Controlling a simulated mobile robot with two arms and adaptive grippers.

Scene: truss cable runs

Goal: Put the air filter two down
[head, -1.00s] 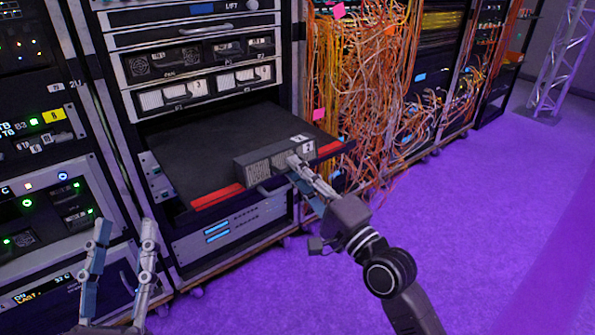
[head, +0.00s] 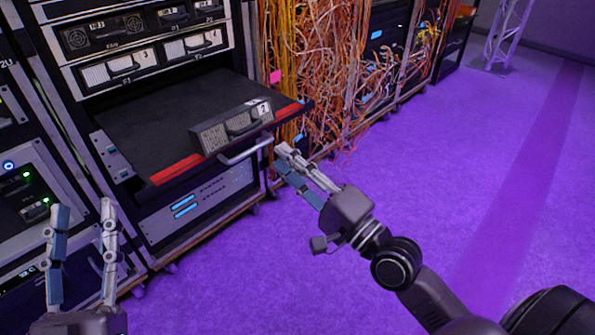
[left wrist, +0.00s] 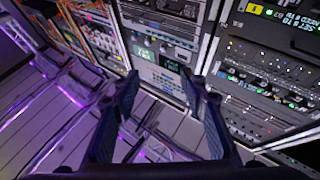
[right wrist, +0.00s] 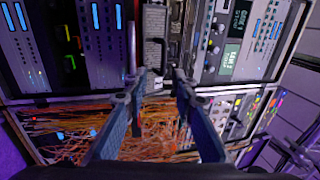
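Air filter two (head: 232,127) is a grey box with a mesh front, a handle and a white label "2". It rests on the black pull-out shelf (head: 140,125), at its front edge beside the red strip. My right gripper (head: 281,161) is just in front and to the right of the filter, apart from it, with nothing between its fingers. In the right wrist view the open fingers (right wrist: 157,88) point at the rack, with the filter (right wrist: 153,55) just beyond them. My left gripper (head: 82,212) is open and empty at the lower left, and its fingers show in the left wrist view (left wrist: 165,85).
A silver handle (head: 245,151) sticks out below the shelf front. Two more filter units (head: 130,66) sit in the bay above the shelf. Tangled orange cables (head: 320,80) hang to the right of the rack. The purple floor (head: 440,170) is clear to the right.

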